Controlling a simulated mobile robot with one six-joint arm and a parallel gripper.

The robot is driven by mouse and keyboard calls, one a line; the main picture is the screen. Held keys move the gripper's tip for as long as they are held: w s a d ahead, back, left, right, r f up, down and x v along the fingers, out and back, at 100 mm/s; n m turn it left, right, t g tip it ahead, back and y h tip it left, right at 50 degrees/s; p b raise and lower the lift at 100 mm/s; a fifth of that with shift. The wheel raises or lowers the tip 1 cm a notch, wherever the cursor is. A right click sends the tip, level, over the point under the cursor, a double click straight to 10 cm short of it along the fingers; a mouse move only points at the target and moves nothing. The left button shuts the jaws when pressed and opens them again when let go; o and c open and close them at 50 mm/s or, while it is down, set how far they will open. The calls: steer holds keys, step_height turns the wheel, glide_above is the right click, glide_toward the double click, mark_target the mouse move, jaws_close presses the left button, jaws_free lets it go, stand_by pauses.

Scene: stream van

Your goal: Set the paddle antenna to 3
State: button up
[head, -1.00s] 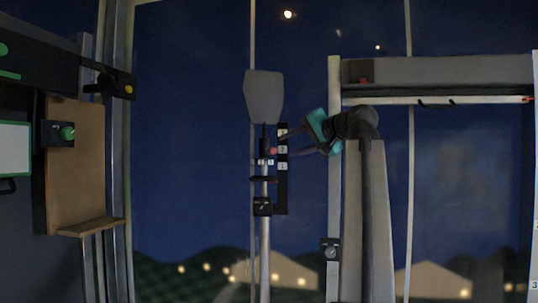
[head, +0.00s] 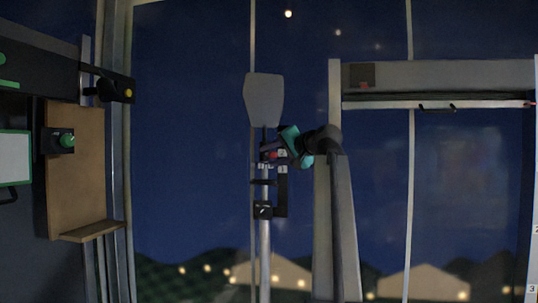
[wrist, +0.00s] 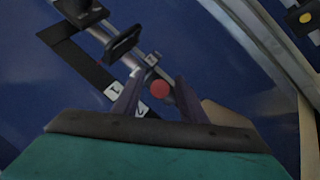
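The paddle antenna (head: 263,100) is a grey paddle upright on top of a pale pole. A red knob (head: 272,155) sits on the pole below it. Beside the pole is a black scale strip (head: 282,195) with white number plates; in the wrist view I read a 1 (wrist: 115,90) and a 2 (wrist: 140,107). Any higher number is hidden by my gripper. My gripper (head: 272,150) reaches in from the right at the knob's height. In the wrist view its fingers are apart, with the red knob (wrist: 159,88) showing between them and a gap on each side.
A black clamp (head: 263,210) is on the pole below the strip. At the left is a brown panel (head: 80,170) with a green knob (head: 67,140). A grey frame (head: 440,75) stands at the right. The dark blue area left of the pole is clear.

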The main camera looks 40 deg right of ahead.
mark_target(266, 156)
steer(key=shift+p+x, duration=0.4)
steer(key=shift+x, duration=1.3)
jaws_close()
